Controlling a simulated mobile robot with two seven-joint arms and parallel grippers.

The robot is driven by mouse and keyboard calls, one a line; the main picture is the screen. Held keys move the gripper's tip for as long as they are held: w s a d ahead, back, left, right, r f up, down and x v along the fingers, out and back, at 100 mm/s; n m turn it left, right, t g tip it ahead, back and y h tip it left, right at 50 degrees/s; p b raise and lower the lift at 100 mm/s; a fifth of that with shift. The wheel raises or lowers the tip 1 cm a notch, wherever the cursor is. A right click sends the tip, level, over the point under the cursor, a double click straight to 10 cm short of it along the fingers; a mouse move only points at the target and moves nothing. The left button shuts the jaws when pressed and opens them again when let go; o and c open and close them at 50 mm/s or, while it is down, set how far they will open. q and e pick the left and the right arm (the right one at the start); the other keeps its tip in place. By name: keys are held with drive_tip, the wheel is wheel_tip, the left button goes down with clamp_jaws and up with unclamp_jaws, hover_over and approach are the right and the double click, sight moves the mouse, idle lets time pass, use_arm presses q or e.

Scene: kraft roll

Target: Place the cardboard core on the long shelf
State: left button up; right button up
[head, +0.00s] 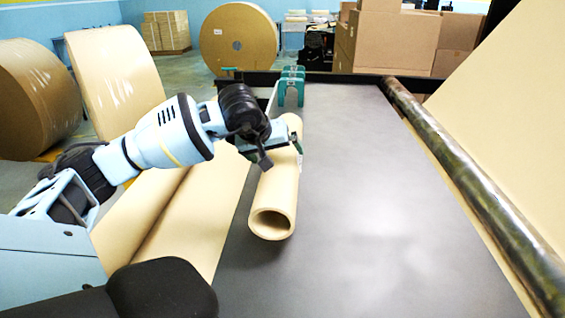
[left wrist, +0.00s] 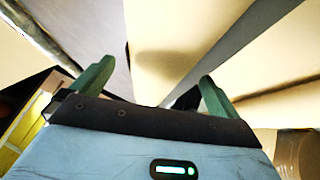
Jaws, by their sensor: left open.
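The cardboard core (head: 274,198) is a tan hollow tube. It lies lengthwise along the left part of a long dark grey surface (head: 370,200), with its open end toward me. My left gripper (head: 281,152) is over the middle of the core, its fingers open toward either side of it. In the left wrist view the core (left wrist: 180,45) fills the space between the green fingers of the left gripper (left wrist: 153,85). Contact between fingers and core cannot be told. My right gripper is not in view. I cannot tell whether the grey surface is the long shelf.
A dark mottled roller (head: 475,195) runs along the surface's right side. Tan paper (head: 190,205) lies to the left. A teal bracket (head: 291,86) stands at the far end. Large kraft rolls (head: 115,78) and cardboard boxes (head: 395,42) stand behind. The surface's middle is clear.

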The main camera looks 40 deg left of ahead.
use_arm(q)
drive_tip(key=x, duration=0.4)
drive_tip(key=shift+w+a+f, duration=0.15)
drive_tip(key=shift+w+a, duration=0.1)
drive_tip(key=shift+a, duration=0.05)
drive_tip(key=c, duration=1.4)
drive_tip(key=shift+c, duration=0.8)
drive_tip(key=shift+r, duration=0.25)
